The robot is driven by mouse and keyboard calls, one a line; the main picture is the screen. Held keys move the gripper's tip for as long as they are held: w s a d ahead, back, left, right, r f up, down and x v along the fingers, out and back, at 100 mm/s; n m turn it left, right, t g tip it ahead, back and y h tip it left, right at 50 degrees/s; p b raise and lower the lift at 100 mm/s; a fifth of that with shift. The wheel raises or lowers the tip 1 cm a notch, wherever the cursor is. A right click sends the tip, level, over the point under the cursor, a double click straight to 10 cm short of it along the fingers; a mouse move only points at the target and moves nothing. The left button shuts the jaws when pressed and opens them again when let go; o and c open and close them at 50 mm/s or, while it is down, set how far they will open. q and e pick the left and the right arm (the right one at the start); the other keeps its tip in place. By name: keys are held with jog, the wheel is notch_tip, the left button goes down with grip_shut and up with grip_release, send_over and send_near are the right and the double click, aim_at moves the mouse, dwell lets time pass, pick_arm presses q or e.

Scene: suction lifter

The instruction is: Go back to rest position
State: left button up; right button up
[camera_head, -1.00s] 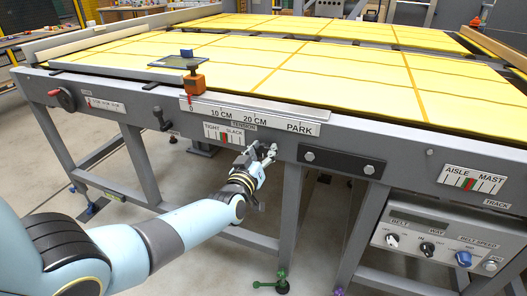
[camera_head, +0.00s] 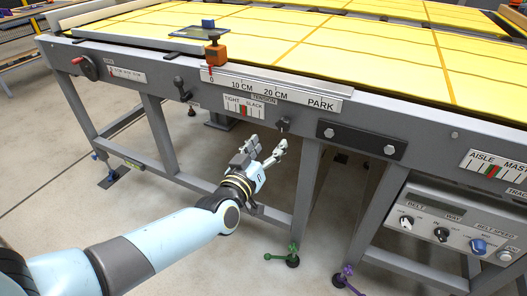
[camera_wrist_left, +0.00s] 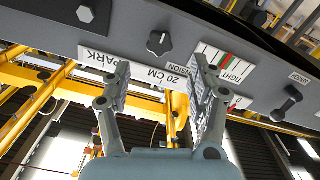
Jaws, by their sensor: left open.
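My left gripper (camera_head: 262,151) is open and empty in the head view, in front of and below the machine's grey front rail. It is apart from the black tension knob (camera_head: 283,124), which sits just above and to the right of its fingertips. In the left wrist view the two fingers (camera_wrist_left: 162,88) stand wide apart with nothing between them. The knob also shows in that view (camera_wrist_left: 160,42), beyond the fingers. My right gripper is in neither view.
The machine frame carries yellow panels (camera_head: 370,60) and an orange slider block (camera_head: 215,54) on the scale. A control box (camera_head: 440,232) with knobs hangs at the right. Green (camera_head: 291,256) and purple (camera_head: 347,278) foot levers stand below. The floor at the left is open.

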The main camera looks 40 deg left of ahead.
pick_arm(q)
jog(key=shift+v, duration=1.15)
jog(key=s+d+f+m+g+h+b, duration=0.1)
jog(key=s+f+g, duration=0.2)
jog(key=s+f, duration=0.55)
jog(key=s+d+f+m+g+h+b, duration=0.1)
jog(key=s+f+m+g, duration=0.3)
jog(key=f, duration=0.7)
jog(key=s+f+n+g+h+b, duration=0.1)
jog(key=s+f, duration=0.7)
jog(key=f, duration=0.2)
jog(key=s+f+m+g, duration=0.1)
jog(key=s+f+g, duration=0.3)
jog(key=s, duration=0.8)
jog(key=s+f+m+g, duration=0.1)
jog(key=s+f+g, duration=0.3)
jog(key=s, duration=0.7)
jog(key=shift+s+d+f+m+g+b, duration=0.25)
jog(key=shift+s+f+m+g+b, duration=0.15)
jog(key=shift+f, duration=0.6)
jog(key=shift+w, duration=0.1)
